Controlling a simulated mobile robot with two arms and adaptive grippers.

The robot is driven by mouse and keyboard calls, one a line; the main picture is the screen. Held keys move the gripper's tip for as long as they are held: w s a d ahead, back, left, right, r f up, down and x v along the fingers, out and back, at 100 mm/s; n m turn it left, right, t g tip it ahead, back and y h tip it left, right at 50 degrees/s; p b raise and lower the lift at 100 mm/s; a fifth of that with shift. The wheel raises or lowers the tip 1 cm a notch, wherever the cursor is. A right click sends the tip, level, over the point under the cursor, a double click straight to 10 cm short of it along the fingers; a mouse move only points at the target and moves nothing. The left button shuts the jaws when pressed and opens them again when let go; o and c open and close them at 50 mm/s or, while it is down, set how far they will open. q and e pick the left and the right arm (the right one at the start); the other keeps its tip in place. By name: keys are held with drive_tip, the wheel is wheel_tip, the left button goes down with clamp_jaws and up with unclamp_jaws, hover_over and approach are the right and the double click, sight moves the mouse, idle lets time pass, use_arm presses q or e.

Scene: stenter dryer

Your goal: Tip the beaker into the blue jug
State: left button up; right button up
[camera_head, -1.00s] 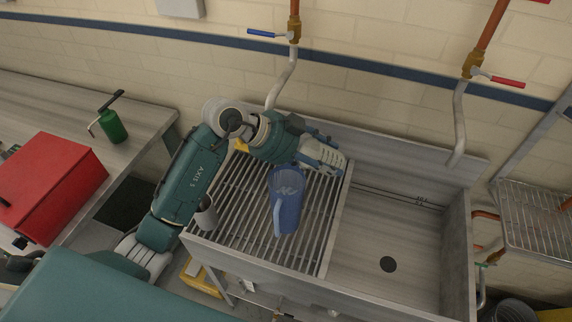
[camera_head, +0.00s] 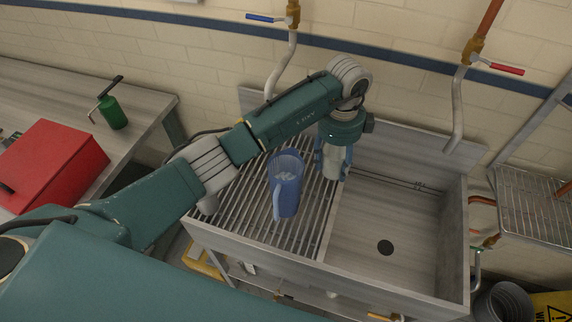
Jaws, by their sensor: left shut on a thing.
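The blue jug (camera_head: 287,190) stands on the slatted drainer beside the sink basin, its open top showing some pale material inside. My left gripper (camera_head: 333,163) points down just right of the jug, near the drainer's divider. It is shut on a pale, whitish vessel that looks like the beaker (camera_head: 332,164), held roughly upright between the blue fingers. The gripper partly hides the beaker, and its contents cannot be made out. Beaker and jug look apart. My right gripper is not in view.
The sink basin (camera_head: 385,225) to the right is empty. A tap pipe (camera_head: 284,70) hangs behind the drainer. A red box (camera_head: 52,165) and green bottle (camera_head: 113,112) stand on the left bench.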

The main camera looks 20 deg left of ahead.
use_arm(q)
drive_tip(key=shift+d+f, duration=0.1)
idle(0.4)
drive_tip(key=shift+w+r+p, duration=0.1)
drive_tip(key=shift+r+p, duration=0.4)
drive_tip(key=shift+r, duration=2.05)
